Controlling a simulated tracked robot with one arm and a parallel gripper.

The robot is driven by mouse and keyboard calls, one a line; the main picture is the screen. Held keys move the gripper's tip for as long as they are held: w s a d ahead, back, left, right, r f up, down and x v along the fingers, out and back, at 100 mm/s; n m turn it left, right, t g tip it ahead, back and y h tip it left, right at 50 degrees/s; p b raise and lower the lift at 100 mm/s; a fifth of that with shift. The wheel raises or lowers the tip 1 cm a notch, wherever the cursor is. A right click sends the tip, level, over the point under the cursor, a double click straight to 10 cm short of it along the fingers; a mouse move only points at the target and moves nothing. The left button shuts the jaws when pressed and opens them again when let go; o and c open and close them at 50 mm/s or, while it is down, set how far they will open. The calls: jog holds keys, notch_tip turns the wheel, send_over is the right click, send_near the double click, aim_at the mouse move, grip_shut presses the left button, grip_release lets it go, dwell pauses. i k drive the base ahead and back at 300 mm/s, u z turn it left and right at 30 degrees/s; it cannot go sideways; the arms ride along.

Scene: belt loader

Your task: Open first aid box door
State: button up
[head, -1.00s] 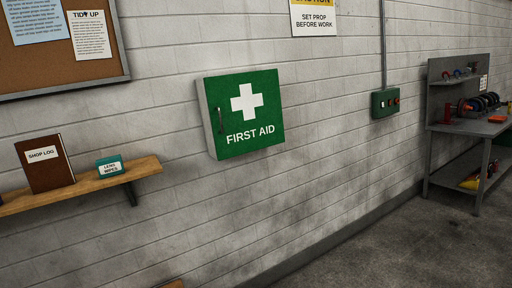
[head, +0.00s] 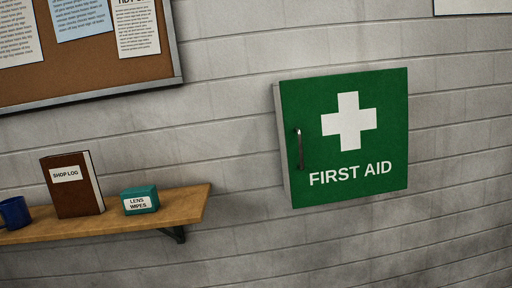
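The first aid box (head: 283,150) hangs on the grey block wall, right of the middle in the head view. Its green door (head: 385,140) carries a white cross and the words FIRST AID. The door is shut. A dark upright handle (head: 299,149) is on the door's left edge. The pale left side of the box shows. My gripper is not in view, so its opening and its distance from the handle are hidden.
A wooden shelf (head: 180,207) on the left holds a brown shop log book (head: 88,190), a teal lens wipes box (head: 140,200) and a blue cup (head: 14,212). A cork board (head: 100,77) hangs above it. The wall between shelf and box is bare.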

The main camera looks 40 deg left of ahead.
aim_at(347, 134)
jog(key=u, duration=0.25)
jog(key=i, duration=1)
jog(key=u, duration=0.4)
